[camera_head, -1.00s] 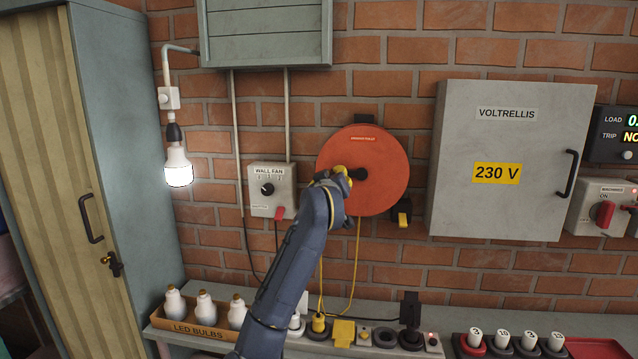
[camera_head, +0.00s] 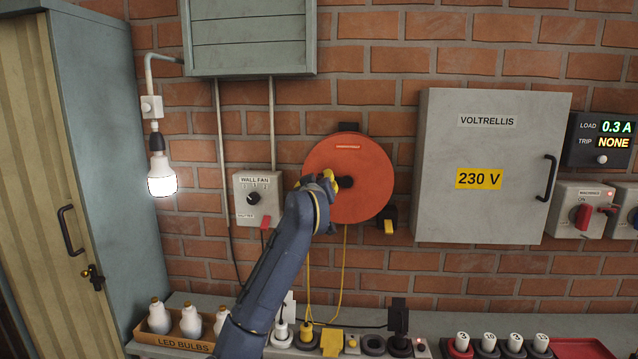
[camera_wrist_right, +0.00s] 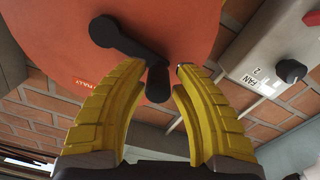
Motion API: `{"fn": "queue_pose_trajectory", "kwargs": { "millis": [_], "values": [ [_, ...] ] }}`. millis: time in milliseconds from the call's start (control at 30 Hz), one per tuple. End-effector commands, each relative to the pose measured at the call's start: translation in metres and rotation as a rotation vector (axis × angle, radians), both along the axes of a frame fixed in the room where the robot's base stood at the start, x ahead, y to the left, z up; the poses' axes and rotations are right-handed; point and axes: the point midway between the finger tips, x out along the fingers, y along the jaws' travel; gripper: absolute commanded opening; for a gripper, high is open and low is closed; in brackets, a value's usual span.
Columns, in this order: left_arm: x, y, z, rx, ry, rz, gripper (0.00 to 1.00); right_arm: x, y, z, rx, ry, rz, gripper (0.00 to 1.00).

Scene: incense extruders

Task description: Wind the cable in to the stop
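The orange-red cable reel (camera_head: 373,187) hangs on the brick wall. Its black crank arm (camera_wrist_right: 128,42) and handle (camera_wrist_right: 158,80) show in the right wrist view. The handle is to the upper left of the hub in the head view, mostly hidden there by my gripper. My right gripper (camera_head: 333,181) is at the handle; its yellow fingers (camera_wrist_right: 164,66) stand either side of it, and a gap seems to show between fingers and handle. The yellow cable (camera_head: 343,265) runs down from the reel towards the bench. My left gripper is not in view.
A wall fan switch box (camera_head: 257,198) is left of the reel, and a grey 230 V cabinet (camera_head: 490,165) is to its right. A lit bulb (camera_head: 162,177) hangs at left. Plugs and a bulb box (camera_head: 172,342) line the bench below. The load display reads 0.3 A.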

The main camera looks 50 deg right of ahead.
Motion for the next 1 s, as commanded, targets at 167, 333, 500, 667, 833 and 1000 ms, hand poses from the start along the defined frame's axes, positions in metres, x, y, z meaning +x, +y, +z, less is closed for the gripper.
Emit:
{"fn": "queue_pose_trajectory", "kwargs": {
  "millis": [167,333,500,667,833,1000],
  "values": [
    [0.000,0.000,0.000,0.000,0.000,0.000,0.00,-0.001,0.000,-0.001,0.001,0.001,-0.002,0.45],
    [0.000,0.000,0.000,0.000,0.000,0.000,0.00,-0.001,0.000,-0.001,0.002,0.002,-0.002,0.45],
    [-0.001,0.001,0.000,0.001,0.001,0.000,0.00,-0.004,0.005,-0.002,0.002,0.001,-0.002,0.45],
    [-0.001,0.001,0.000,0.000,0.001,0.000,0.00,-0.016,0.023,-0.002,0.002,0.000,-0.002,0.45],
    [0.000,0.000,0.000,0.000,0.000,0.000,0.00,-0.033,0.049,-0.002,0.003,0.001,-0.002,0.45],
    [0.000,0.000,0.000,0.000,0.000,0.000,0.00,-0.047,0.072,-0.001,0.001,0.000,0.000,0.45]
  ]
}}
